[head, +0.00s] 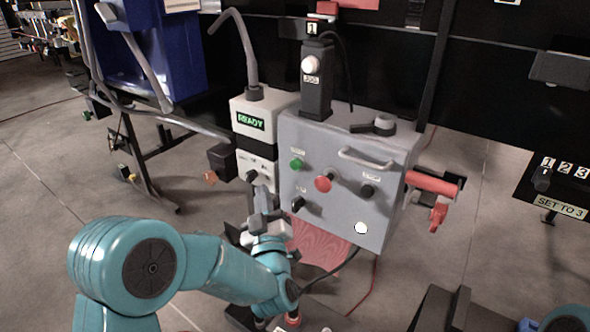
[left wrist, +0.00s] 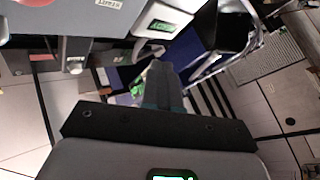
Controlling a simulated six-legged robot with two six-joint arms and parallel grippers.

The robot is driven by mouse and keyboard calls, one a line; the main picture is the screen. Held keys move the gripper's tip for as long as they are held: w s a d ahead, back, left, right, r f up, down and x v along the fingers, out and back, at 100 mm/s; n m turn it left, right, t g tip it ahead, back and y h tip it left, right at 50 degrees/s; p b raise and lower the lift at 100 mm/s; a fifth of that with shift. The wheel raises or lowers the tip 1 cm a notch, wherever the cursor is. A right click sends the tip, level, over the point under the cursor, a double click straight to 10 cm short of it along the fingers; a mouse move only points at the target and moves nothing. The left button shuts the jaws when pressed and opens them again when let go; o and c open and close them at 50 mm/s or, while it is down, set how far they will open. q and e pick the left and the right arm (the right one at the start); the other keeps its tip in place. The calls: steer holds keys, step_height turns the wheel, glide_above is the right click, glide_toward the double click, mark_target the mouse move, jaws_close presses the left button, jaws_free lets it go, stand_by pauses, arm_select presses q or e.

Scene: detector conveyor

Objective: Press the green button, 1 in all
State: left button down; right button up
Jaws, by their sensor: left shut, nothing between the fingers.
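The green button (head: 297,163) is a small round knob at the upper left of the grey control box's front face (head: 330,215) in the head view. My left gripper (head: 262,192) is shut and empty. In the head view it points up, below and left of the green button, with a visible gap between them in the picture. In the left wrist view the shut fingers (left wrist: 161,80) point up the picture, and part of a grey box (left wrist: 62,65) is at upper left. I cannot make out the green button there. My right gripper is not visible.
A red button (head: 323,184), black knobs and a white round button (head: 361,228) share the box face. A handle (head: 366,159) sticks out above. A white unit with a READY display (head: 251,122) stands left of the box. A red lever (head: 433,183) is at the right.

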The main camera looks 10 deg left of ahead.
mark_target(295, 165)
arm_select(q)
steer(key=w+d+p, duration=0.1)
steer(key=w+d, duration=0.2)
steer(key=w, duration=0.5)
steer(key=shift+w, duration=0.15)
stand_by(0.6)
stand_by(1.5)
steer(key=shift+w+d+b, duration=0.15)
steer(key=shift+w+b, duration=0.2)
steer(key=shift+w, duration=0.05)
